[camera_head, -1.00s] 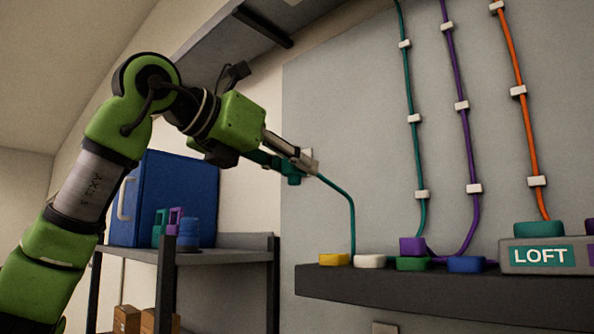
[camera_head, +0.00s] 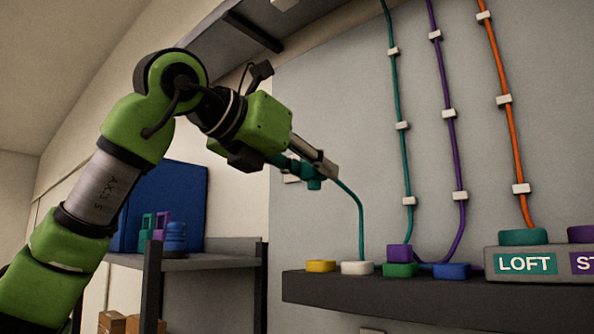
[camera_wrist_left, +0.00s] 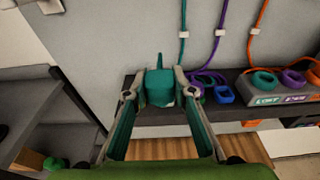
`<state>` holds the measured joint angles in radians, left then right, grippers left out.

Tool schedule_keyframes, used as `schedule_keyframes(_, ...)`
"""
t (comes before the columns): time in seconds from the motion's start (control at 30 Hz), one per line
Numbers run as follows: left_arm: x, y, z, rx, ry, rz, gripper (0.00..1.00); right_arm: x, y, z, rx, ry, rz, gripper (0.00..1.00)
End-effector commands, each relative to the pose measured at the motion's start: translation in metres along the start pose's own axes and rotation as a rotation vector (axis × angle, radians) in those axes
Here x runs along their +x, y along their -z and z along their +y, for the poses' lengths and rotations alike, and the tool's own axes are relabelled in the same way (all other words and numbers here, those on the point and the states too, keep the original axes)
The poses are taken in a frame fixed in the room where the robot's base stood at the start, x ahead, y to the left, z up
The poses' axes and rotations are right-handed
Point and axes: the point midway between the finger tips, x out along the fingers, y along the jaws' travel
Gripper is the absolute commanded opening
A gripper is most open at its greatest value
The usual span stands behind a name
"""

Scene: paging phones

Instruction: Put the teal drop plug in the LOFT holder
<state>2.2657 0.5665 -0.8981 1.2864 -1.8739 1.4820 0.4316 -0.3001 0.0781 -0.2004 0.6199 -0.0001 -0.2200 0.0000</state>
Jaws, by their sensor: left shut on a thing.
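My left gripper (camera_head: 322,172) is shut on the teal drop plug (camera_head: 314,184), up in front of the grey wall, above and left of the shelf. A teal cord hangs from the plug toward the shelf. In the left wrist view the plug (camera_wrist_left: 159,90) sits between the two fingers of the left gripper (camera_wrist_left: 157,96). The LOFT holder (camera_head: 523,238) is a teal ring on a grey box with a teal LOFT label, right of the plug and lower. It also shows in the left wrist view (camera_wrist_left: 264,82), apparently empty. My right gripper is out of view.
The dark shelf (camera_head: 390,294) carries yellow (camera_head: 321,266), white (camera_head: 357,268), green (camera_head: 399,271) and blue (camera_head: 451,271) pieces. A purple plug (camera_head: 399,253) is by the green one. A purple holder (camera_head: 581,234) is right of LOFT. A rack (camera_head: 215,262) stands left.

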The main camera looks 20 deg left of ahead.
Motion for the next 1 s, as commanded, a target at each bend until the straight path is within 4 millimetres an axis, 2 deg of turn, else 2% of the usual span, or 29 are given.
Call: schedule_keyframes(1.0,0.040,-0.009,-0.095,0.001,0.001,0.000,0.02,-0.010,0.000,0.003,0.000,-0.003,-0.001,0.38)
